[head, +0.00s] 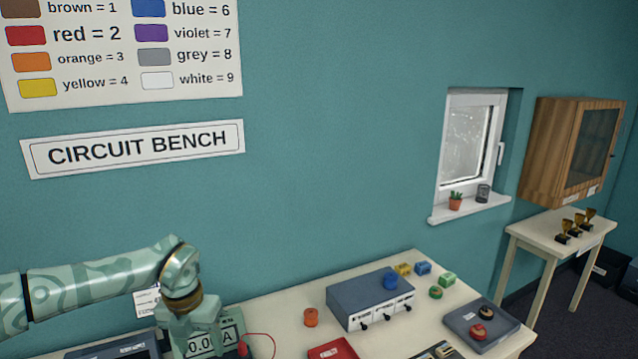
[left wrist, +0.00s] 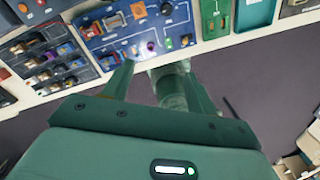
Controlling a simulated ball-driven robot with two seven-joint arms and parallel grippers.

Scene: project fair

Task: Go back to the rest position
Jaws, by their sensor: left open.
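My left arm comes in from the left in the head view, and its gripper (head: 188,322) is low in the picture, in front of a meter reading in A (head: 226,334). Its fingertips are hidden in that view. In the left wrist view the two green fingers of the left gripper (left wrist: 157,68) stand apart, with nothing held between them. They point towards the bench's edge and a blue panel (left wrist: 135,35). My right gripper is in neither view.
A side table (head: 540,227) with small trophies stands right.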

